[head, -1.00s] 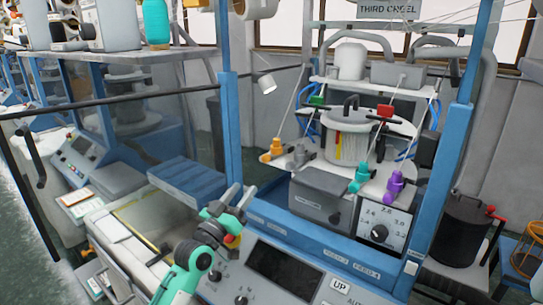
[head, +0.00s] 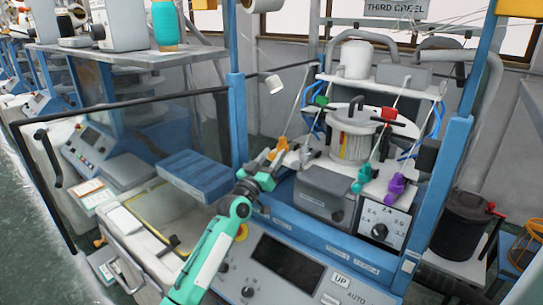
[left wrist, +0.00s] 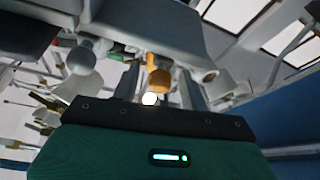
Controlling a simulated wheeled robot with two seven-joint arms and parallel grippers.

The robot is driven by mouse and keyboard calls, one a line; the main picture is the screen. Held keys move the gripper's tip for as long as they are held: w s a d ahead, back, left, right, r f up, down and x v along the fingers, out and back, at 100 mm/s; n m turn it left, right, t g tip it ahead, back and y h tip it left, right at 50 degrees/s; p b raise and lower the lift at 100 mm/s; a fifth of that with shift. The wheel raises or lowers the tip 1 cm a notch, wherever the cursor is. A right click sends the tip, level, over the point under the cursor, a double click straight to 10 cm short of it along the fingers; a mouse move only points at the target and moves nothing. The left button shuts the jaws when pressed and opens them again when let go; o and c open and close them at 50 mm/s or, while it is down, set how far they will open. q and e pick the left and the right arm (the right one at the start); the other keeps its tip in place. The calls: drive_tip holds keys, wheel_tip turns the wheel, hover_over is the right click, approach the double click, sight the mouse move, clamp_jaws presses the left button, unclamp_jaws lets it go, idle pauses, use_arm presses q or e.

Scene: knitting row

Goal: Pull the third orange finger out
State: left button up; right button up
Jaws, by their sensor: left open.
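The orange finger (head: 278,148) sits at the left front edge of the white plate (head: 318,166) under the "THIRD CREEL" sign. Grey, teal (head: 362,180) and purple (head: 395,187) fingers stand along the same edge. My left gripper (head: 266,168) is open, just below and in front of the orange finger in the head view. In the left wrist view the orange finger (left wrist: 158,78) shows ahead of the gripper body, near the middle between the jaws. I cannot tell whether they touch. My right gripper is not in view.
A grey box (head: 325,192) and a dial panel (head: 382,225) stand below the plate. A blue post (head: 238,120) rises just left of my left gripper. The control panel (head: 285,270) lies in front. A clear guard (head: 130,150) stands at left.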

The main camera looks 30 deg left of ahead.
use_arm(q)
clamp_jaws()
drive_tip(key=shift+s+a+p, duration=0.15)
drive_tip(key=shift+s+p, duration=0.15)
drive_tip(key=shift+s, duration=1.3)
drive_tip(key=shift+w+f, duration=0.1)
drive_tip(key=shift+c, duration=1.3)
unclamp_jaws()
drive_tip(key=shift+o, duration=1.3)
drive_tip(key=shift+s, duration=0.25)
